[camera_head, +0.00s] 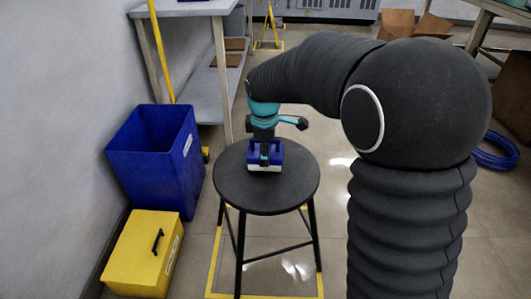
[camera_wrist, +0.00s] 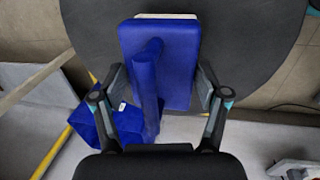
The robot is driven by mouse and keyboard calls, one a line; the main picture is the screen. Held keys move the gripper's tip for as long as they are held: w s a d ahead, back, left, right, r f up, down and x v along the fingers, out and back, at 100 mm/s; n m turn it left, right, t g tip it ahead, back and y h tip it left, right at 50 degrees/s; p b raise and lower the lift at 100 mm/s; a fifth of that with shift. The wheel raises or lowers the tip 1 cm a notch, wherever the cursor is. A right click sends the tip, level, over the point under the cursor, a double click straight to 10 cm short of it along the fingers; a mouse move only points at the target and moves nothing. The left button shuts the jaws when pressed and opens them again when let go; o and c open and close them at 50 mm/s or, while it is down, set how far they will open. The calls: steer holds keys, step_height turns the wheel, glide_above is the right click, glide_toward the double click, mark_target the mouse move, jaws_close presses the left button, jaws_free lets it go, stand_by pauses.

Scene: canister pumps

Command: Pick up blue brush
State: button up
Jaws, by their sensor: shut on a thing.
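The blue brush (camera_head: 277,153) has a blue block body, a raised handle and a pale underside. In the head view it is at the round black stool (camera_head: 262,198), near the middle of the seat; I cannot tell if it still touches the seat. My gripper (camera_head: 264,152) is above it, pointing down. In the wrist view the brush (camera_wrist: 178,65) lies between the two fingers of my gripper (camera_wrist: 162,80), which are shut on it from both sides. Its pale edge shows at the top. The finger contact is partly hidden.
A blue bin (camera_head: 150,160) and a yellow box (camera_head: 143,252) stand left of the stool. A workbench (camera_head: 185,8) with a lower shelf is behind them. A cardboard box (camera_head: 415,24) and a coiled blue hose (camera_head: 495,152) are at the right. Floor around the stool is mostly clear.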

steer(key=r, duration=0.3)
steer(key=shift+d, duration=0.3)
steer(key=s+d+r+p, duration=0.1)
steer(key=s+d+r, duration=0.4)
steer(key=d, duration=0.5)
steer(key=shift+r, duration=0.7)
